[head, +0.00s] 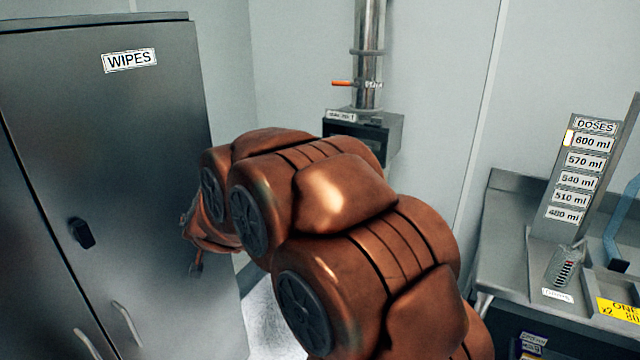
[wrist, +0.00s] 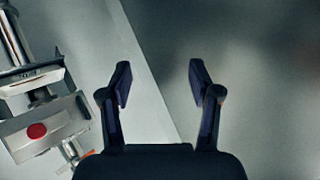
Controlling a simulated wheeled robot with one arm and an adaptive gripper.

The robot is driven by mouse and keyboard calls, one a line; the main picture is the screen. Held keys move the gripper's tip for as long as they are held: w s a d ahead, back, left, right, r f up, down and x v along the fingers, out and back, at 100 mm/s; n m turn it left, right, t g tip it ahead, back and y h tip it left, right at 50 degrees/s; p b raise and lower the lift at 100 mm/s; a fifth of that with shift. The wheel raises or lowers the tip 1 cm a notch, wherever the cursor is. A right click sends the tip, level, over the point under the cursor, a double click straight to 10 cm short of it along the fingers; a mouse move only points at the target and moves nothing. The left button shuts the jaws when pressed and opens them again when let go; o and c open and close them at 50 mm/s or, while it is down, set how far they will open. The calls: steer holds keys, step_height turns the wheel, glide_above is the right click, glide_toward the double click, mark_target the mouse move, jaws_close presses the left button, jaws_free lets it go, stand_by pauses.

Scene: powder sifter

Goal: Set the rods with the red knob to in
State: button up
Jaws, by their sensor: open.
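The red knob (wrist: 37,131) is round and sits on the face of a grey metal box (wrist: 70,118) at the left of the wrist view. No rods can be made out clearly. In the head view a dark grey box (head: 392,135) hangs under a vertical metal pipe; no red knob shows on it there. My gripper (wrist: 160,80) is open and empty, with the knob well to its left and not between the fingers. In the head view the gripper (head: 196,262) is small and partly hidden by my arm, in front of the grey cabinet.
A tall grey cabinet (head: 100,150) labelled WIPES fills the left. The metal pipe (head: 368,50) has an orange handle (head: 343,83). At the right, a metal bench (head: 505,235) carries a sloped DOSES board (head: 555,215). A strip of floor (head: 268,325) shows beside the cabinet.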

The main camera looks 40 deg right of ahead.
steer(key=shift+s+d+m+g+h+b, duration=0.1)
steer(key=shift+s+d+m+g+h, duration=1.35)
steer(key=shift+d, duration=4.2)
steer(key=shift+w+d+m+g+h+b, duration=0.2)
steer(key=shift+d+m+g+h, duration=0.4)
steer(key=shift+d+m+h, duration=3.5)
steer(key=shift+s+d+n+g+h+b, duration=0.1)
steer(key=shift+s+d+n+g+h, duration=0.8)
steer(key=shift+d, duration=6.25)
steer(key=shift+w+m+h, duration=0.35)
steer(key=shift+h, duration=0.2)
steer(key=shift+c, duration=0.3)
jaws_close()
